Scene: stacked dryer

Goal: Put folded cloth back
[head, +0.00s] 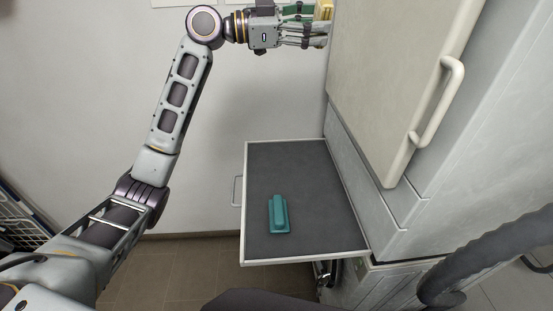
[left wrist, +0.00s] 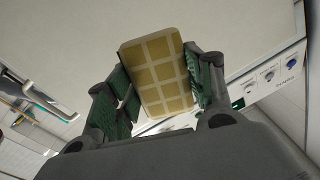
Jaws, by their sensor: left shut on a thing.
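The folded cloth (left wrist: 158,78) is a yellow-tan block with a pale checked pattern. In the left wrist view it sits between the green-padded fingers of my left gripper, which is shut on it. In the head view my left gripper (head: 310,24) is at the top edge, high beside the upper left of the dryer front. Only a small yellow end of the cloth (head: 323,10) shows there, and the rest is cut off or hidden by the fingers. My right gripper is not in view.
A pull-out shelf (head: 315,170) with a dark top sticks out below, with a teal handled object (head: 278,214) on it. The dryer door (head: 395,80) with its pale handle (head: 437,105) fills the upper right. A dark wire rack (head: 18,222) stands at far left.

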